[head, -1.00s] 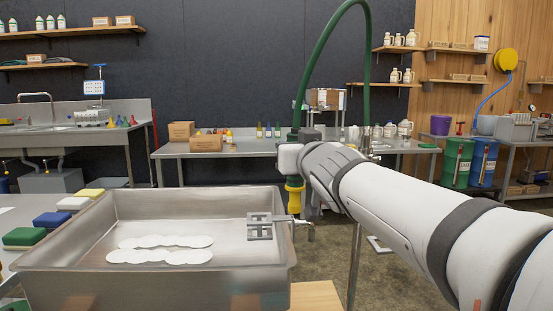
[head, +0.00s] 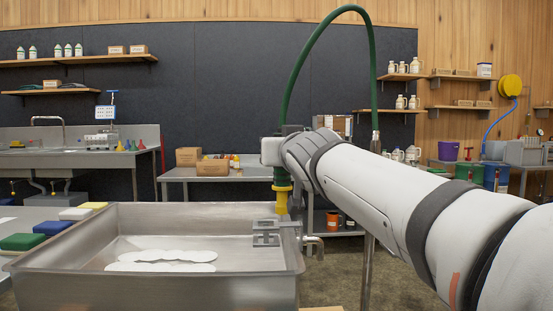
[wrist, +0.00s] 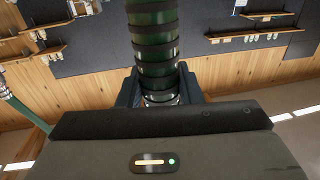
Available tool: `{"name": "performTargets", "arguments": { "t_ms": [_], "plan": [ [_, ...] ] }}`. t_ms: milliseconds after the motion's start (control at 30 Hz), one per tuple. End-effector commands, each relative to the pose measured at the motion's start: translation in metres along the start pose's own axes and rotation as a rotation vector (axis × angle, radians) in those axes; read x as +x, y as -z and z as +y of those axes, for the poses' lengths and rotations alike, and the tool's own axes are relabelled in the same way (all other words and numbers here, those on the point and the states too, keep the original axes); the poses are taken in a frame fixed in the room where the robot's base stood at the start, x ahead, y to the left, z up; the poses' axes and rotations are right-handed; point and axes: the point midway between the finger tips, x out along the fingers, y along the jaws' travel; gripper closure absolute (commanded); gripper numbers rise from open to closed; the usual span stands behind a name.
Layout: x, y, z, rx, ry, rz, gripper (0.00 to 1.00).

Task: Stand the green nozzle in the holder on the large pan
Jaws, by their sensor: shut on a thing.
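The green nozzle has a green ribbed body and a yellow lower end (head: 282,200). My gripper (head: 279,160) is shut on it and holds it about upright, yellow end down. In the wrist view the ribbed green body (wrist: 155,45) rises from between the jaws (wrist: 160,98). The large pan (head: 60,272) is a deep steel tray at the front left. The holder (head: 266,239), a small grey bracket, sits at the pan's right end. The nozzle's tip appears just above and right of the holder; I cannot tell the depth gap.
A green hose (head: 325,22) arches up from the nozzle and down to a metal post (head: 368,265) on the right. A tap (head: 314,243) sticks out from the pan's right wall. White discs (head: 165,256) lie in the pan. Coloured blocks (head: 52,227) stand left of it.

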Motion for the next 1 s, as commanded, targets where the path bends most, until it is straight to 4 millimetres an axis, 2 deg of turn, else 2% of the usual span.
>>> {"name": "performTargets", "arguments": {
  "t_ms": [600, 1000],
  "plan": [
    [0.021, -0.002, -0.031, 0.001, 0.002, 0.001, 0.94],
    [0.021, -0.002, -0.031, 0.002, 0.000, 0.002, 0.94]
  ]
}}
